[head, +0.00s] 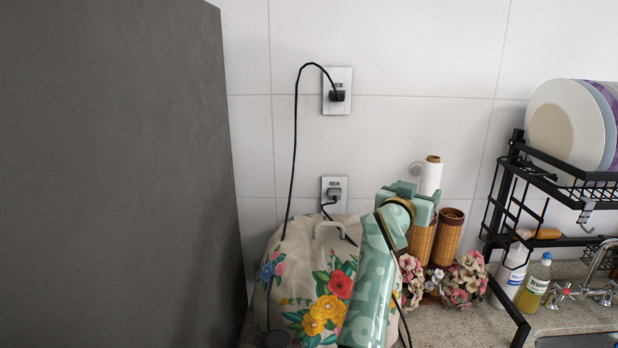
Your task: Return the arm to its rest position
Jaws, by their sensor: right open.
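My right arm (370,290), patterned in light and dark green, rises from the bottom middle of the head view. My right gripper (412,203) is at its upper end, in front of the bamboo-coloured cylinders. It is open, and I see nothing held in it. Its fingertips are hard to make out. My left gripper is not in view.
A flowered cover (295,265) stands just left of my arm, partly hidden by it. Bamboo cylinders (448,235) and flowers (467,280) are close by. A black dish rack (505,190) with plates (565,125) stands right. A dark grey panel (110,180) fills the left.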

